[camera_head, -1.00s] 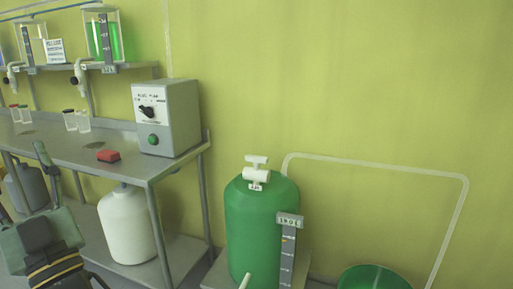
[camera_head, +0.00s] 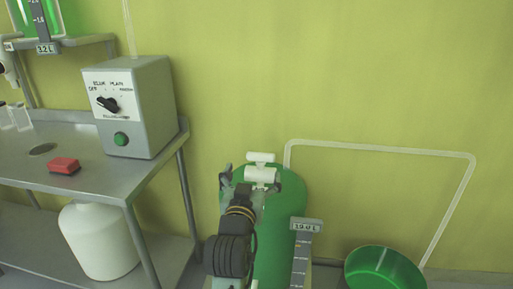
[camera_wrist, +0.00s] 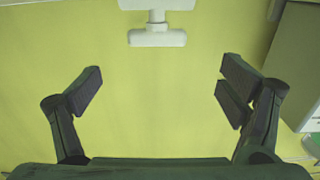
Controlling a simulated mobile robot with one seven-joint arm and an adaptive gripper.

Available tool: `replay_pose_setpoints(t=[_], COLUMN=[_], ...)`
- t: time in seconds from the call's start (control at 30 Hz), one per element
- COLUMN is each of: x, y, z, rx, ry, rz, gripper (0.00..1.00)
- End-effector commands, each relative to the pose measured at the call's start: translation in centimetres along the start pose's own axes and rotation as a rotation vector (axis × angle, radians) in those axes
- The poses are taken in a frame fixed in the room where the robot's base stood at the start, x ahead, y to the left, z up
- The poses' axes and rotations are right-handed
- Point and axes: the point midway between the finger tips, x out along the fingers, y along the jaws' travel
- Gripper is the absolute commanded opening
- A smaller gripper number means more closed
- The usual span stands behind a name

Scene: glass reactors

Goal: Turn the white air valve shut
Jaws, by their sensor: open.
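The white air valve (camera_head: 261,175) sits on top of the green tank (camera_head: 284,222). It has a T-shaped handle (camera_head: 261,157) above a thicker horizontal body. My gripper (camera_head: 248,178) is open in front of the valve and partly covers the tank. In the wrist view the gripper (camera_wrist: 160,88) has its two fingers spread with nothing between them. There the valve's handle (camera_wrist: 157,38) shows at the top edge, beyond the fingertips and roughly centred between them. The valve's body is cut off by that edge.
A metal bench (camera_head: 88,188) at the left bears a grey control box (camera_head: 150,110) and a red block (camera_head: 64,164). A white jug (camera_head: 98,240) stands under it. A green basin (camera_head: 384,270) and a pale pipe (camera_head: 380,149) are at the right.

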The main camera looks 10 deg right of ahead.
Motion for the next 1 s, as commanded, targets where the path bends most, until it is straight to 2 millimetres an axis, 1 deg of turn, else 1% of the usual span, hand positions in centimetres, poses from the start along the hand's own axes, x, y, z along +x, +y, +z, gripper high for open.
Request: replay_pose_setpoints(t=[0.03,0.17,0.5,0.6,0.7,0.8,1.0], x=[0.2,1.4,7.8,9.2,10.1,10.7,10.8], y=[0.3,0.4,0.5,0.4,0.4,0.4,0.3], z=[0.1,0.1,0.0,0.1,0.1,0.2,0.2], rx=[0.0,-0.001,-0.001,-0.002,-0.002,-0.001,-0.001], ry=[-0.007,-0.009,-0.007,-0.007,-0.006,-0.006,-0.005], rz=[0.007,0.01,0.009,0.008,0.007,0.007,0.006], gripper=[0.9,0.9,0.9,0.9,0.9,0.9,0.9])
